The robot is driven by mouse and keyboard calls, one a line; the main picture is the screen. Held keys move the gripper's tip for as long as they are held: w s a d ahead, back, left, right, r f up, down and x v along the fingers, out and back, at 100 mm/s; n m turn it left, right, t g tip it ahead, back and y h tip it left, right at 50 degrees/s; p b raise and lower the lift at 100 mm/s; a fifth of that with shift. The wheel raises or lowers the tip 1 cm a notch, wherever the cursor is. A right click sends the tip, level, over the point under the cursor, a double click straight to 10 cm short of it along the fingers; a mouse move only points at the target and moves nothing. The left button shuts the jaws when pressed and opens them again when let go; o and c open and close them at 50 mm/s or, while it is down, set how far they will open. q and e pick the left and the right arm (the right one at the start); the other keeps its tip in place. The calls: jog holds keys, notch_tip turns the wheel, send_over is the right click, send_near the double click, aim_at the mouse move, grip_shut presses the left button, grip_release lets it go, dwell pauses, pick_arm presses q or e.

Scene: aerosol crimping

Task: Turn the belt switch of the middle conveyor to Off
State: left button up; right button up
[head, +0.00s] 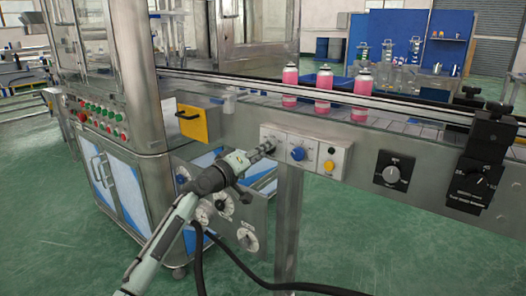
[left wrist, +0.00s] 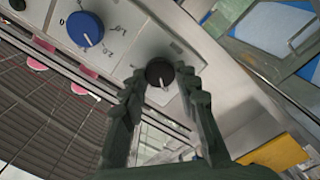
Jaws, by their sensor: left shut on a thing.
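The switch box (head: 312,160) is a grey panel on the front of the conveyor (head: 350,137). In the left wrist view, a black knob (left wrist: 159,71) with a white pointer mark sits on this panel, and its mark points down in the picture. My left gripper (head: 267,149) reaches the left end of the box. In the left wrist view my gripper (left wrist: 161,77) has one finger on each side of the black knob and is shut on it. In the head view the fingers mostly hide this knob. The lettering near it is unreadable. My right gripper is not in view.
Several pink cans (head: 323,92) stand on the belt.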

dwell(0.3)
pick_arm(q)
jog(key=o, duration=1.2)
jog(key=shift+c, duration=0.2)
jog(key=v, duration=1.2)
